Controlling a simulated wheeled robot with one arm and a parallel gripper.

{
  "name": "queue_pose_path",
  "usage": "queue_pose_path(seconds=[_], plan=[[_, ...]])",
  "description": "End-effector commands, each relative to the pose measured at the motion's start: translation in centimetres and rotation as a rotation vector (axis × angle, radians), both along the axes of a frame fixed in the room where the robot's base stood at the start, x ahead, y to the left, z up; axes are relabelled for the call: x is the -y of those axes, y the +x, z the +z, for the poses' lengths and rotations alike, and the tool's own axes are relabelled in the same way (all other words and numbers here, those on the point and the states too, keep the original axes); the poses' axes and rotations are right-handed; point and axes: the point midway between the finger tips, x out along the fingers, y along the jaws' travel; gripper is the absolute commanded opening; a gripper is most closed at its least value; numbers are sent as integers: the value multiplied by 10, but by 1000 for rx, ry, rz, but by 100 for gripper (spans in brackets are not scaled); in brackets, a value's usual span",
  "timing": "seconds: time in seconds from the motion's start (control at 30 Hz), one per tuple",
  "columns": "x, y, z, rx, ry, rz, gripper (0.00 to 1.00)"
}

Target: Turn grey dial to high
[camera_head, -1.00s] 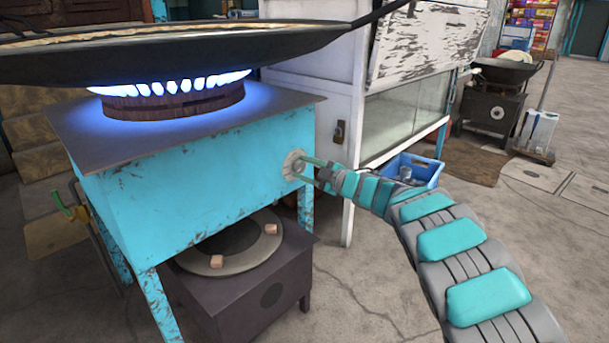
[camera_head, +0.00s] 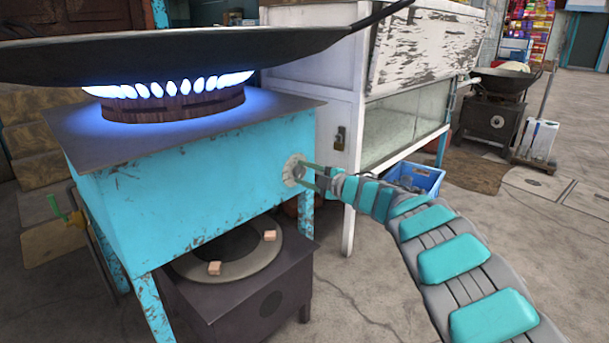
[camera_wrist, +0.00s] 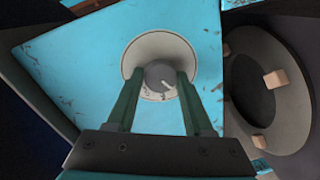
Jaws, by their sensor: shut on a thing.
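The grey dial (camera_wrist: 160,76) sits on a round pale plate (camera_wrist: 150,48) on the turquoise stove's side panel. In the wrist view its light pointer mark points toward the lower right. My gripper (camera_wrist: 160,80) is shut on the dial, one green finger on each side of it. In the head view my gripper (camera_head: 308,174) reaches the dial's plate (camera_head: 292,169) from the right, and the fingers partly hide the dial. The turquoise stove (camera_head: 190,190) has a burner with a ring of blue-white flames (camera_head: 170,86) under a large dark wok (camera_head: 180,52).
A low dark stove (camera_head: 250,295) with a round ring top stands beneath the turquoise one. A white, worn cabinet (camera_head: 335,95) stands behind my gripper, with a blue crate (camera_head: 425,178) beside it. Open concrete floor lies to the right.

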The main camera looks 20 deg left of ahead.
Motion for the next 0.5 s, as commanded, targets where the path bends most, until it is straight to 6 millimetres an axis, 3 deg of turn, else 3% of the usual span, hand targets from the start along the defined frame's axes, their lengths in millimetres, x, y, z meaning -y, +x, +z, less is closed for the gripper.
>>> queue_pose_path(seconds=[0.07, 0.1, 0.33, 0.5], plan=[[-1, -1, -1, 0, -2, 3, 0], [-1, -1, -2, 0, -3, 2, 54], [-1, -1, -1, -1, -1, 2, 80], [0, 0, -1, 0, -1, 0, 82]])
